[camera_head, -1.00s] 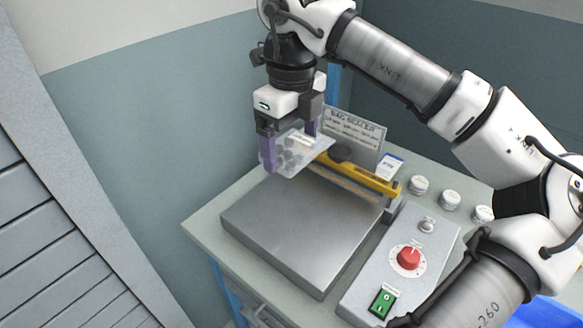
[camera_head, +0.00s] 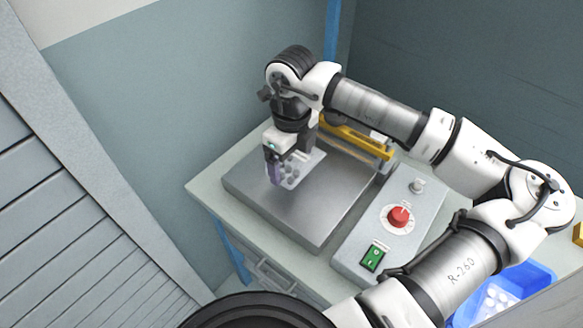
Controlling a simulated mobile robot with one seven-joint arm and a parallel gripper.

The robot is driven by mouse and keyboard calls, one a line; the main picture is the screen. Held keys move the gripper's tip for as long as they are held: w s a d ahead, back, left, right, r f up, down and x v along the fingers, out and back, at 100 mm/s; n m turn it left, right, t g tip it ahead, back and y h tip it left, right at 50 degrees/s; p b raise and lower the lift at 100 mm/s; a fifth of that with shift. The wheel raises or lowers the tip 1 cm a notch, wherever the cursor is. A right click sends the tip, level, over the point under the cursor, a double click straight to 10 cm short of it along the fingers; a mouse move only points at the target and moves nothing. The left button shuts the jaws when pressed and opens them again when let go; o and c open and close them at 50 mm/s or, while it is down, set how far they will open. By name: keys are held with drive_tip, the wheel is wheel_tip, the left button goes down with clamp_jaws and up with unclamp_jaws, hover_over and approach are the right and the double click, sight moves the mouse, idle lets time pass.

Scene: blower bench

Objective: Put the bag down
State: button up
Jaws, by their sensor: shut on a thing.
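A clear plastic bag (camera_head: 301,166) with several small pale items inside hangs from my gripper (camera_head: 281,170). I cannot tell whether the bag touches the plate.
The sealer's yellow bar (camera_head: 358,139) runs behind the plate, partly behind my arm. A control panel with a red knob (camera_head: 398,217) and a green switch (camera_head: 373,258) is at the right. A blue bin (camera_head: 537,279) holds white items at lower right. The plate's front is clear.

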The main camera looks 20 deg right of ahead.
sight(292, 163)
wheel_tip(292, 163, down, 5)
drive_tip(key=shift+r+p, duration=0.2)
drive_tip(key=shift+p, duration=0.3)
drive_tip(key=shift+f+b, duration=0.3)
drive_tip(key=shift+b, duration=0.05)
drive_tip(key=o, duration=0.9)
drive_tip(key=shift+r, duration=0.1)
wheel_tip(292, 163, up, 12)
drive_tip(key=b, duration=0.2)
drive_tip(key=shift+r+b, duration=0.2)
drive_tip(key=shift+b, duration=0.15)
